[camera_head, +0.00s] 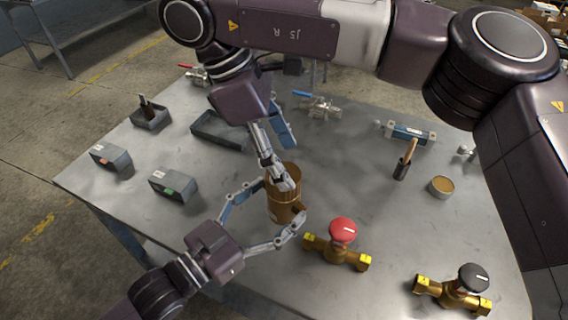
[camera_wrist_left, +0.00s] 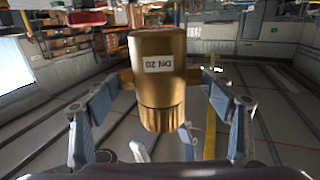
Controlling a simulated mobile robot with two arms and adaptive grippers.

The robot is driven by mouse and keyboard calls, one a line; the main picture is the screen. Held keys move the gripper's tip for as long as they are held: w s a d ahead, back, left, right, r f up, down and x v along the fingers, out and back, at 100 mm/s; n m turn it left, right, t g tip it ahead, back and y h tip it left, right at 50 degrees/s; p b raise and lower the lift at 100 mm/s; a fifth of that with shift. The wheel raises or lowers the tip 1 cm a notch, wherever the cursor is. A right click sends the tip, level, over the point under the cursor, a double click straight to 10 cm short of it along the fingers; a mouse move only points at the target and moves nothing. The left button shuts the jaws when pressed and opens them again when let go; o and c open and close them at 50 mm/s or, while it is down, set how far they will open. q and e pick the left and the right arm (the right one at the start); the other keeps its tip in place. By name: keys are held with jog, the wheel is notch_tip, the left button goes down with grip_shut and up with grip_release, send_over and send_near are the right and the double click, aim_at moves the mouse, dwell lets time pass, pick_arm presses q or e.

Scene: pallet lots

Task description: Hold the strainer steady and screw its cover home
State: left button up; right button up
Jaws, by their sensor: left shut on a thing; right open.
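The brass strainer (camera_head: 285,205) stands upright near the front middle of the table. It also shows in the left wrist view (camera_wrist_left: 157,95), with a white label and a ribbed band near its lower end. My left gripper (camera_head: 284,202) is shut on it, a finger on either side. My right gripper (camera_head: 290,165) is open above the strainer; one finger reaches down across its front and partly hides it.
A red-handled valve (camera_head: 342,240) stands close on the right, with a black-handled valve (camera_head: 466,285) beyond. Grey boxes (camera_head: 173,186) and an open tray (camera_head: 220,130) lie at left.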

jog(key=shift+c, duration=0.4)
jog(key=n, duration=0.4)
jog(key=shift+r+y, duration=0.1)
jog(key=shift+y, duration=0.2)
jog(key=n, duration=0.6)
jog(key=shift+w+r+y, duration=0.1)
jog(key=shift+y, duration=0.2)
jog(key=n, duration=0.5)
jog(key=shift+r+n+y, duration=0.15)
jog(key=shift+n+y, duration=0.15)
jog(key=shift+n, duration=0.1)
jog(key=n, duration=0.4)
jog(key=shift+r, duration=0.1)
jog(key=n, duration=0.2)
jog(key=n+y, duration=0.1)
jog(key=n, duration=0.2)
jog(key=shift+r+n, duration=0.2)
jog(key=shift+n, duration=0.1)
jog(key=n, duration=0.4)
jog(key=shift+r+y, duration=0.15)
jog(key=shift+y, duration=0.15)
jog(key=n, duration=0.5)
jog(key=shift+r+n+y, duration=0.25)
jog(key=shift+n+y, duration=0.05)
jog(key=n, duration=0.5)
jog(key=shift+r+n+y, duration=0.25)
jog(key=shift+n+y, duration=0.05)
